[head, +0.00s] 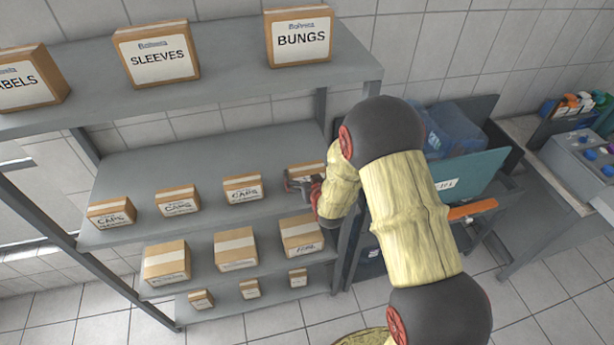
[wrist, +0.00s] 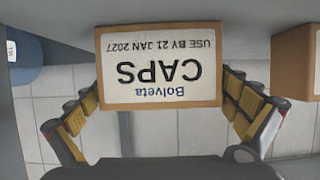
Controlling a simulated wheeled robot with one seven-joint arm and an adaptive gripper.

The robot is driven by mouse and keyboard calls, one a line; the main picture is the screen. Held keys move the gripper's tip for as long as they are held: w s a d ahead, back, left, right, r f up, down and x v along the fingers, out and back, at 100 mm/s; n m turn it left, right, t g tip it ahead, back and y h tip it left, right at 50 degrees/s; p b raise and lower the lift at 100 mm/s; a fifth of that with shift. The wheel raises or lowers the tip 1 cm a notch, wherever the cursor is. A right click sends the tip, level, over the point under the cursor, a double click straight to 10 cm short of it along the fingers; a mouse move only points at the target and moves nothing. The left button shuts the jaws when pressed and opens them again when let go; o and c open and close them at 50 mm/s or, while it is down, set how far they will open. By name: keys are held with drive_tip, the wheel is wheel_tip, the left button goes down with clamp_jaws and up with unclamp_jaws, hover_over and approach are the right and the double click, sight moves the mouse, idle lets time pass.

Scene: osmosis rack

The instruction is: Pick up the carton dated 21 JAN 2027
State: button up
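The CAPS carton marked USE BY 21 JAN 2027 (wrist: 160,88) is straight ahead in the wrist view, its label upside down there. In the head view a carton at the right end of the middle shelf (head: 305,167) appears to be this one, partly hidden by my gripper (head: 303,187). My gripper also shows in the wrist view (wrist: 162,82), open, with one finger on each side of the carton's lower picture edge. I cannot tell whether the fingers touch it.
Another carton (wrist: 296,62) stands beside it, apart, at the wrist view's right edge. More CAPS cartons (head: 242,188) share the middle shelf (head: 150,160). The upper shelf (head: 225,75) overhangs it, and a rack upright (head: 352,235) is close on the right.

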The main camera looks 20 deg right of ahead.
drive_tip(key=shift+c, duration=1.2)
drive_tip(key=c, duration=0.7)
